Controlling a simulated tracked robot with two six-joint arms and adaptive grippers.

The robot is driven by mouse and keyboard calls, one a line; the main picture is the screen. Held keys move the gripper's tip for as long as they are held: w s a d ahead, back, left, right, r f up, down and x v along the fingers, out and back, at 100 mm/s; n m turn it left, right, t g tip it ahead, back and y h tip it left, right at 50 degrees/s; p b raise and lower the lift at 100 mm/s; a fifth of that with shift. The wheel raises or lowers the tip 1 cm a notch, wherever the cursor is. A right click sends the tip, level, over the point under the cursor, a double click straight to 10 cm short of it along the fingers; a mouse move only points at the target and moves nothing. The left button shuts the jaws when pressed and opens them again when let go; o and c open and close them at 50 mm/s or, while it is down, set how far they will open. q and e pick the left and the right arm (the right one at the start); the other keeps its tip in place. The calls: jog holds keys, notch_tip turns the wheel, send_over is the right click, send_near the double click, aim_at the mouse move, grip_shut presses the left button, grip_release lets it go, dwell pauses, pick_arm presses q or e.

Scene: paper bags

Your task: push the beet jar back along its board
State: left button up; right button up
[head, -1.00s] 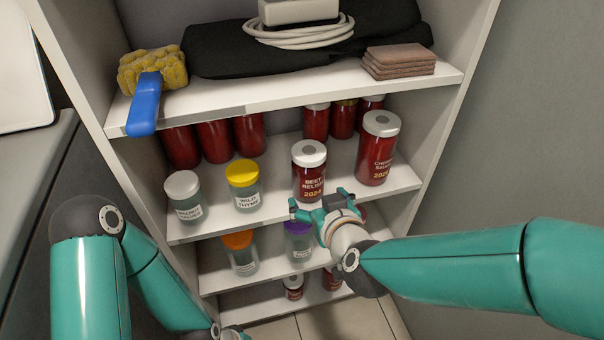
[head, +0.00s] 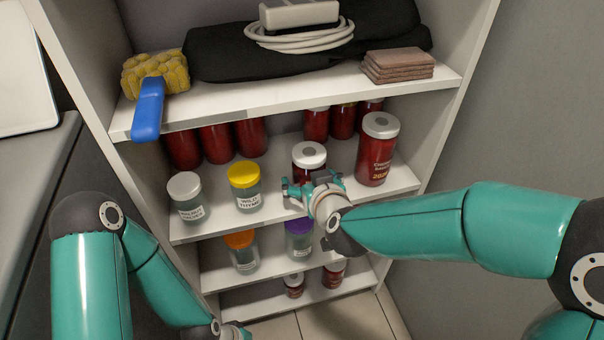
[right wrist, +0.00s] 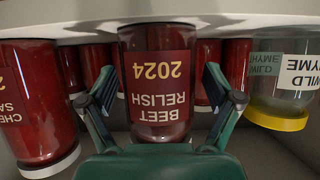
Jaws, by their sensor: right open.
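The beet relish jar (head: 309,155), dark red with a grey-white lid, stands upright on the middle shelf board (head: 222,220). My right gripper (head: 312,184) is open in front of it and hides its lower part and label in the head view. In the right wrist view, which is upside down, the beet relish jar (right wrist: 157,85) fills the middle between the open fingers of the right gripper (right wrist: 158,78). I cannot tell whether they touch it. My left gripper (head: 236,332) is only partly in view at the bottom, its jaws unclear.
A cherry jar (head: 377,150) stands close to the right. The yellow-lidded wild thyme jar (head: 244,188) and a grey-lidded jar (head: 187,198) stand to the left. Several red jars (head: 216,142) line the back. The upper board (head: 290,97) overhangs the back row.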

jog(key=c, duration=0.8)
jog(key=shift+r, duration=0.1)
jog(key=shift+c, duration=1.1)
jog(key=shift+w+a+p, duration=0.25)
jog(key=shift+w+p, duration=0.05)
jog(key=shift+w, duration=0.4)
jog(key=shift+w+a+p, duration=0.2)
jog(key=shift+w+p, duration=0.05)
jog(key=shift+w, duration=0.45)
jog(key=shift+w+a+p, duration=0.25)
jog(key=shift+w+p, duration=0.05)
jog(key=shift+w, duration=0.4)
jog(key=shift+w+a+p, duration=0.25)
jog(key=shift+w+p, duration=0.05)
jog(key=shift+w, duration=0.35)
jog(key=shift+w+a+p, duration=0.3)
jog(key=shift+w+p, duration=0.2)
jog(key=shift+w, duration=0.3)
jog(key=shift+w+a+p, duration=0.35)
jog(key=shift+w+p, duration=0.1)
jog(key=shift+w, duration=0.3)
jog(key=shift+w+a+p, duration=0.3)
jog(key=shift+w+p, duration=0.2)
jog(key=shift+w, duration=0.3)
jog(key=shift+w+a+p, duration=0.3)
jog(key=shift+w+p, duration=0.3)
jog(key=shift+w, duration=0.2)
jog(key=shift+w+a+p, duration=0.3)
jog(key=shift+w+p, duration=0.25)
jog(key=shift+w, duration=0.25)
